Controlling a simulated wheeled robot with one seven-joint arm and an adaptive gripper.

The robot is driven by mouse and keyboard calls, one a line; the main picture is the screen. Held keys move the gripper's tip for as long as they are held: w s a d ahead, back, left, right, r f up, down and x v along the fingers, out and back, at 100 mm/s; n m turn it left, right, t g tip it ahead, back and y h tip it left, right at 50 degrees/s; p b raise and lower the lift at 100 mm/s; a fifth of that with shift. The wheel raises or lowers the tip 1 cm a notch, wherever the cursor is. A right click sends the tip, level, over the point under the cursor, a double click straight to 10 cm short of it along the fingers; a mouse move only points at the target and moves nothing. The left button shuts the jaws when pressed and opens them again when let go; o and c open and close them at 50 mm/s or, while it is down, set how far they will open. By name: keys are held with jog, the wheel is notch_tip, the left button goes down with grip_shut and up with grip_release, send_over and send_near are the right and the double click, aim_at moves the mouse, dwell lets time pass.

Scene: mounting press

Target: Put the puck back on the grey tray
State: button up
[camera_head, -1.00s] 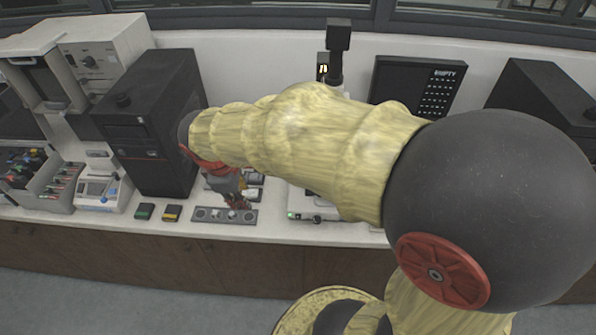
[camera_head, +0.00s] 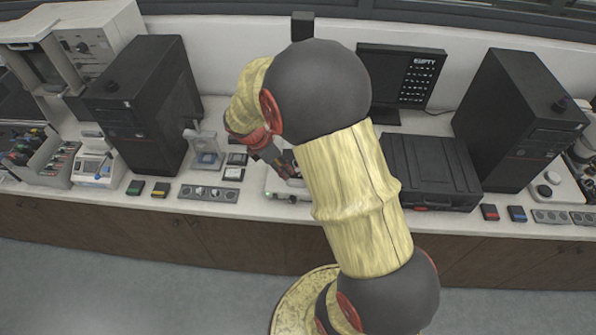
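A flat grey tray (camera_head: 208,193) with a row of round spots lies near the counter's front edge, left of my gripper. A similar grey tray (camera_head: 564,217) lies at the far right. My gripper (camera_head: 292,173) is low over a white device (camera_head: 283,188), right of the left tray. The fingers are small and partly hidden by my arm, so I cannot tell whether they are open or shut. I cannot pick out the puck for certain, either in my gripper or on a tray.
Two tall black machines (camera_head: 140,105) (camera_head: 520,120) flank the area. A black case (camera_head: 430,172) lies right of my arm. A screen (camera_head: 415,78) reading "EMPTY" stands behind. Small coloured blocks (camera_head: 160,189) (camera_head: 489,212) lie along the front edge. My arm hides the counter's middle.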

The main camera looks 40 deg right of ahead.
jog(key=shift+s+d+f, duration=0.1)
jog(key=shift+s+d, duration=0.05)
jog(key=shift+d, duration=0.6)
jog(key=shift+s+d, duration=0.15)
jog(key=shift+d, duration=0.55)
jog(key=x, duration=0.4)
jog(key=shift+d+f, duration=0.15)
jog(key=shift+f, duration=0.2)
jog(key=shift+c, duration=1.3)
jog(key=c, duration=0.5)
jog(key=shift+c, duration=0.2)
jog(key=shift+r, duration=0.15)
